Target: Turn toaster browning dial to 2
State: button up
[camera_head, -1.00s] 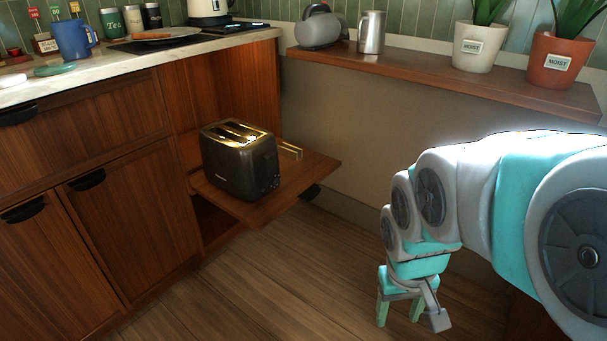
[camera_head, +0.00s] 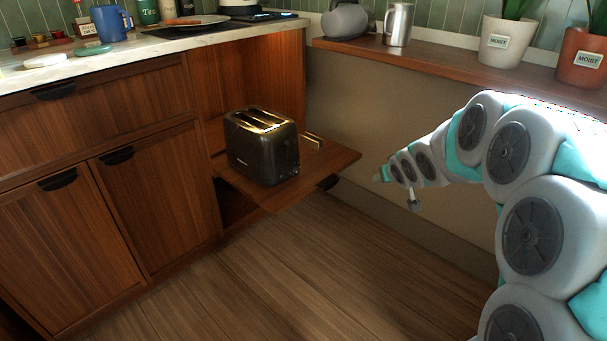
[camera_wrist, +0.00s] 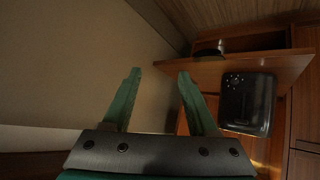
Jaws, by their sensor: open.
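The dark toaster (camera_head: 262,147) stands upright on a pull-out wooden shelf (camera_head: 275,196) under the counter, its two slots on top. Small controls show on its narrow end in the head view, too small to read. In the wrist view the toaster (camera_wrist: 246,104) is at the right, with several light marks near one corner; I cannot tell the dial's setting. My gripper (camera_head: 380,175) is in the air to the right of the shelf, apart from the toaster. In the wrist view my gripper (camera_wrist: 159,78) has its two green fingers spread with nothing between them.
The counter (camera_head: 150,50) with a blue mug (camera_head: 112,23) is at upper left. A wall ledge (camera_head: 440,62) with a metal pitcher (camera_head: 398,25) and potted plants runs above my arm. Cabinet doors (camera_head: 150,190) stand left; the floor (camera_head: 320,270) in front is clear.

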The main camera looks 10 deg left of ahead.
jog(key=w+a+f+n+t+y, duration=0.1)
jog(key=w+a+t+y, duration=0.15)
jog(key=w, duration=0.45)
jog(key=n+g+y, duration=0.2)
jog(key=n+y, duration=0.5)
jog(key=y, duration=0.5)
send_near(297, 170)
jog(key=shift+w+b, duration=0.15)
jog(key=shift+b, duration=0.2)
jog(key=shift+x, duration=3.85)
grip_shut()
